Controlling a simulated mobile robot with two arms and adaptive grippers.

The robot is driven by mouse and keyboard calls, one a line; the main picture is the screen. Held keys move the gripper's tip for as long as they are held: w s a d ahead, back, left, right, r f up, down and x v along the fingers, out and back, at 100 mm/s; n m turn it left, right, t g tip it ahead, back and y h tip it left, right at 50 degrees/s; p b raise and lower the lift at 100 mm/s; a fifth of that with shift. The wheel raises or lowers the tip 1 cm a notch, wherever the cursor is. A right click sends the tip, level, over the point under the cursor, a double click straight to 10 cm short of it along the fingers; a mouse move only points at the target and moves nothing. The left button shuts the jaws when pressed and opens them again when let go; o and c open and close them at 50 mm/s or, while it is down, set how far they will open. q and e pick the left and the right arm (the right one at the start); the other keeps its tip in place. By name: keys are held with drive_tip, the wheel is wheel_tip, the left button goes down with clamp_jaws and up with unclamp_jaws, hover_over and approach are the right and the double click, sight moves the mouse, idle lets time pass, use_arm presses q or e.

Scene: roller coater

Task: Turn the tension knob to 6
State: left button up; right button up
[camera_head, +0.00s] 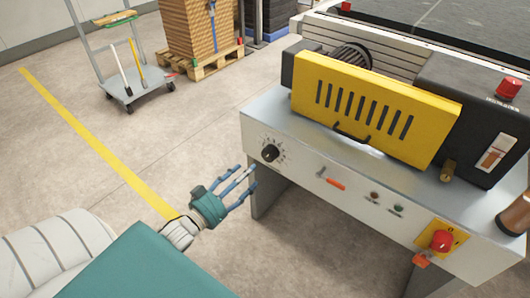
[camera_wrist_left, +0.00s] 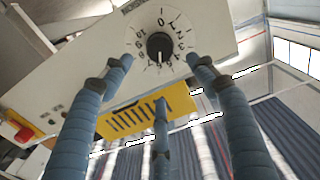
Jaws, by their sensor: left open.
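The tension knob (camera_head: 270,153) is a round black knob on a printed dial at the left end of the machine's front panel. In the left wrist view the knob (camera_wrist_left: 160,46) stands in the middle of a ring of numerals. A pale mark shows on its lower part there, but I cannot read which number it meets. My left gripper (camera_head: 246,178) is open and empty, just below and left of the knob in the head view. In the left wrist view its three blue fingers (camera_wrist_left: 160,76) are spread below and beside the dial, apparently apart from the knob. My right gripper is not in view.
Right of the knob are a small lever (camera_head: 321,172), an orange handle (camera_head: 336,184), indicator lights (camera_head: 398,210) and a red emergency button (camera_head: 441,240). A yellow slotted guard (camera_head: 375,105) sits above. A cart (camera_head: 140,88) and pallet (camera_head: 200,65) stand behind; the floor on the left is clear.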

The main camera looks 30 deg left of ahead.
sight(266, 155)
use_arm(q)
drive_tip(key=shift+n, duration=0.9)
drive_tip(key=w, duration=0.4)
drive_tip(key=w+b, duration=0.1)
drive_tip(key=w, duration=0.4)
drive_tip(key=shift+w+d+f+b, duration=0.1)
drive_tip(key=shift+w+d+b, duration=0.1)
drive_tip(key=shift+w+b, duration=0.1)
drive_tip(key=shift+w, duration=0.6)
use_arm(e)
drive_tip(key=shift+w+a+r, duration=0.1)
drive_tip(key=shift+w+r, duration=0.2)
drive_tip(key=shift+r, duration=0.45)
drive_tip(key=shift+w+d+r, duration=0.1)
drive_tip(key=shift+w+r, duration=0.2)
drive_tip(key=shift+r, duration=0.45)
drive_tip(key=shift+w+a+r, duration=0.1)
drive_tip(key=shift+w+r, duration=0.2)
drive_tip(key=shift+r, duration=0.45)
use_arm(q)
drive_tip(key=c, duration=1.1)
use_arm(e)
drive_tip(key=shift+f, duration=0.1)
